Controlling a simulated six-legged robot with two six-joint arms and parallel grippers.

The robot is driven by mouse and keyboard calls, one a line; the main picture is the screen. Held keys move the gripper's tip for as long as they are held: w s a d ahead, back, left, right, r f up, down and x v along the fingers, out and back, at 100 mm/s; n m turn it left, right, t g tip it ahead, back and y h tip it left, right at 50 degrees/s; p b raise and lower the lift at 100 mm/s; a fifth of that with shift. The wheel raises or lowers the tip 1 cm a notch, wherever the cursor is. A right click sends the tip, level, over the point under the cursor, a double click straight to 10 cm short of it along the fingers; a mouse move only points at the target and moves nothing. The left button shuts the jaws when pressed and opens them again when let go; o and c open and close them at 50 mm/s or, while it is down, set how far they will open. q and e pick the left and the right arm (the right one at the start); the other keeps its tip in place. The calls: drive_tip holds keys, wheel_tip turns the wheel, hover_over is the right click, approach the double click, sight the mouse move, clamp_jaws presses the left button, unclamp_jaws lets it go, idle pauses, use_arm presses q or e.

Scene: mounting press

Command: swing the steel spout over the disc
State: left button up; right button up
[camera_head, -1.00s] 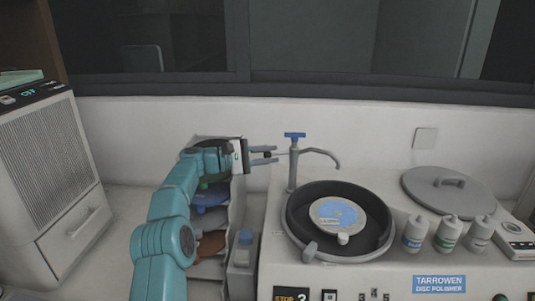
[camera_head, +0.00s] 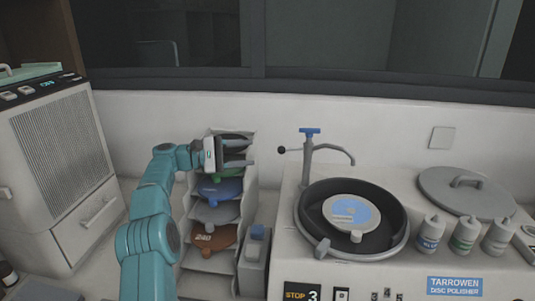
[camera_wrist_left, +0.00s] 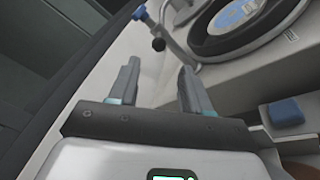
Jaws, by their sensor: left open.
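The steel spout (camera_head: 334,149) curves right from its upright post, with a blue handle (camera_head: 309,131) on top and a dark ball knob (camera_head: 281,150) on a rod to the left. Its tip appears above the bowl's back rim, not over the disc's middle. The blue-and-grey disc (camera_head: 350,212) lies in the dark round bowl (camera_head: 392,232). My left gripper (camera_head: 252,153) is open and empty, left of the knob and apart from it. In the left wrist view the knob (camera_wrist_left: 158,45) shows just beyond the open fingertips (camera_wrist_left: 160,64). My right gripper is out of view.
A rack (camera_head: 249,190) of coloured discs stands below my left gripper. Several bottles (camera_head: 465,233) and a round grey lid (camera_head: 466,192) are on the right. A wall lies close behind.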

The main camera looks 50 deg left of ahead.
use_arm(q)
drive_tip(key=shift+p+v, duration=0.5)
drive_tip(key=shift+v, duration=2.2)
